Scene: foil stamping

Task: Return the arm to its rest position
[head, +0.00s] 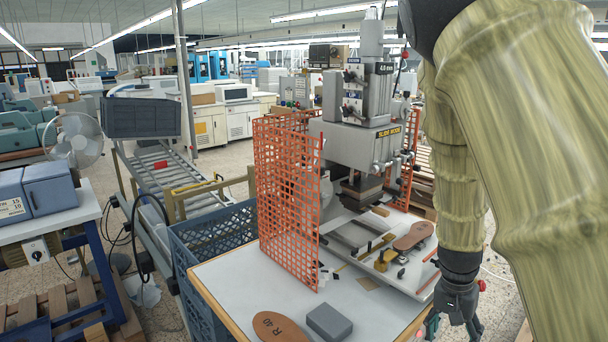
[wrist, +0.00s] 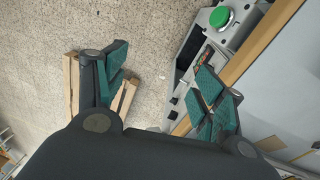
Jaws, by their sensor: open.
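My gripper (head: 458,312) hangs at the lower right of the head view, pointing down past the right edge of the white worktable (head: 225,283). In the wrist view my gripper (wrist: 165,86) is open, its two green-padded fingers wide apart with only speckled floor between them. It holds nothing. My arm, in a yellowish sleeve, fills the right side of the head view and hides part of the room behind it. The foil stamping machine (head: 366,140) stands at the back of the worktable, left of my arm.
An orange mesh guard (head: 286,200) stands beside the machine. A brown sole (head: 279,328) and a grey block (head: 330,323) lie at the table's front; another sole (head: 413,236) lies near the machine. In the wrist view, a green button (wrist: 220,17) sits beside the wooden table edge (wrist: 262,45).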

